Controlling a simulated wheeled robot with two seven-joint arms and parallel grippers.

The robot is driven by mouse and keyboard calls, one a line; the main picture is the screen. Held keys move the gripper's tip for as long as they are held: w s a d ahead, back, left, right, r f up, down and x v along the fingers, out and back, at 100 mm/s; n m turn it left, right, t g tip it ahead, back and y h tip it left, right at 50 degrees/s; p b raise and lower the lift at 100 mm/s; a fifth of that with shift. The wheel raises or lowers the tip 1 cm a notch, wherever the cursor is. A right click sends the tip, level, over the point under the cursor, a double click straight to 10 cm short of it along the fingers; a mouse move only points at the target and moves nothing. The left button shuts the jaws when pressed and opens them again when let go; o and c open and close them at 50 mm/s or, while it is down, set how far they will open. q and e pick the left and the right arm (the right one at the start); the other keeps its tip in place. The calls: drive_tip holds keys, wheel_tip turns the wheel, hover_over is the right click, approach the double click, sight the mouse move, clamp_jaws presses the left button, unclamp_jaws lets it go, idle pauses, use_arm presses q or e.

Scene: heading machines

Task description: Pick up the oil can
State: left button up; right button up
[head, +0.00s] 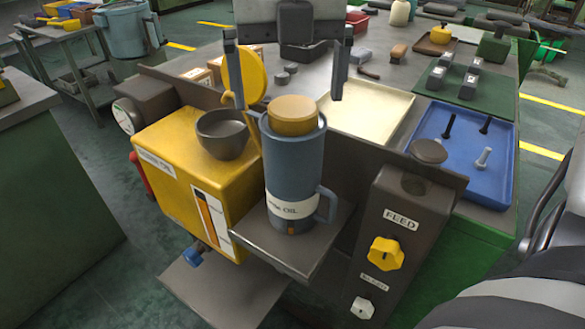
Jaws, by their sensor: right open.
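The oil can (291,165) is a blue-grey cylinder with a tan lid, a handle on its right and a white label ending in "OIL". It stands upright on a small grey shelf (318,240) at the front of the machine. My right gripper (286,98) reaches in from the top of the picture, open and empty. I see no contact with the can. My left gripper is out of view.
A yellow box (185,165) with a dark bowl (222,134) on it stands close left of the can. A dark FEED control panel (400,235) with knobs is at right. Behind are a cream tray (368,110) and a blue tray (455,165) with bolts.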

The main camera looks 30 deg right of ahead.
sight(293, 105)
drive_tip(key=f, duration=0.5)
drive_tip(key=shift+d+f+p, duration=0.2)
drive_tip(key=shift+f+p, duration=0.1)
drive_tip(key=shift+f, duration=0.05)
drive_tip(key=c, duration=1.5)
drive_tip(key=shift+r, duration=0.1)
drive_tip(key=c, duration=0.4)
drive_tip(key=shift+r, duration=0.1)
